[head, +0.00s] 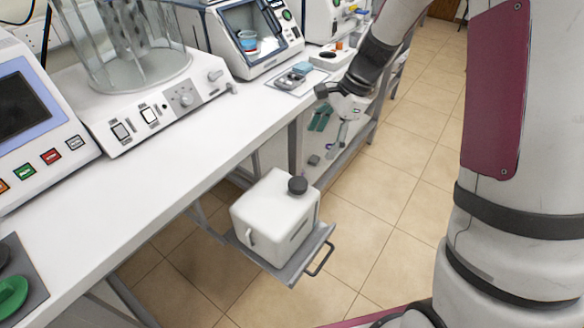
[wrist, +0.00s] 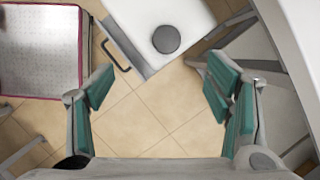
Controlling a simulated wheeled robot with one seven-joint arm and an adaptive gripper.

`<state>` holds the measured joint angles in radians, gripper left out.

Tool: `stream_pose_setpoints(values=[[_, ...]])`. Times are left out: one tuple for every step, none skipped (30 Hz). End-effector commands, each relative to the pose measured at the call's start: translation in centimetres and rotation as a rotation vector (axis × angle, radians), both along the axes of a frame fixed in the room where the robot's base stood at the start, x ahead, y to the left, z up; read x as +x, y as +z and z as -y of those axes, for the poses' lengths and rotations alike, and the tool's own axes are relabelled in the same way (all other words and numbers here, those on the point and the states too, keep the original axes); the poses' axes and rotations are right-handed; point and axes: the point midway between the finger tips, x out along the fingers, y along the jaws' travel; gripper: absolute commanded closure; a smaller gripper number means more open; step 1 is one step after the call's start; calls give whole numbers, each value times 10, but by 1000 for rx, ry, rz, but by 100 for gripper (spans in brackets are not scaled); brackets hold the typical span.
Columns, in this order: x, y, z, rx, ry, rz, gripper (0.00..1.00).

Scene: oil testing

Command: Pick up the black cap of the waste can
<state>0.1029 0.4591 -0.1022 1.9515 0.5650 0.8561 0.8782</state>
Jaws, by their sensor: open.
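The white waste can (head: 275,215) stands on a grey pull-out tray (head: 310,255) below the bench. Its black cap (head: 298,185) sits on the can's top. In the wrist view, the round black cap (wrist: 166,39) shows from above, on the white can (wrist: 140,15) at the top of the picture. My gripper (wrist: 158,88) is open and empty, with its green-padded fingers wide apart. The cap lies beyond the fingertips, a little right of the middle between them. In the head view, my gripper (head: 335,120) is above and behind the can, beside the bench edge.
The white bench (head: 200,140) runs along the left with several instruments on it. A small tray (head: 297,82) with items lies near its edge. The tray's dark handle (head: 320,260) sticks out over the floor. Tiled floor (head: 400,190) to the right is clear.

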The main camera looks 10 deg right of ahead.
Motion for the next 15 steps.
stream_pose_setpoints(values=[[7, -16, 2, 8, -39, -25, 27], [10, -22, 3, 12, -62, -36, 27], [13, -29, 4, 16, -85, -47, 27], [15, -33, 5, 19, -99, -54, 27], [17, -36, 5, 21, -113, -60, 27], [18, -40, 6, 23, -125, -66, 27], [19, -43, 5, 25, -131, -69, 27], [19, -45, 5, 25, -134, -72, 27], [20, -49, 3, 26, -136, -73, 27], [19, -52, 2, 27, -137, -74, 27], [19, -57, 0, 26, -136, -75, 27], [19, -63, -3, 26, -136, -76, 27], [19, -68, -5, 26, -136, -76, 27], [19, -74, -7, 26, -136, -75, 27], [19, -81, -10, 26, -135, -75, 27]])
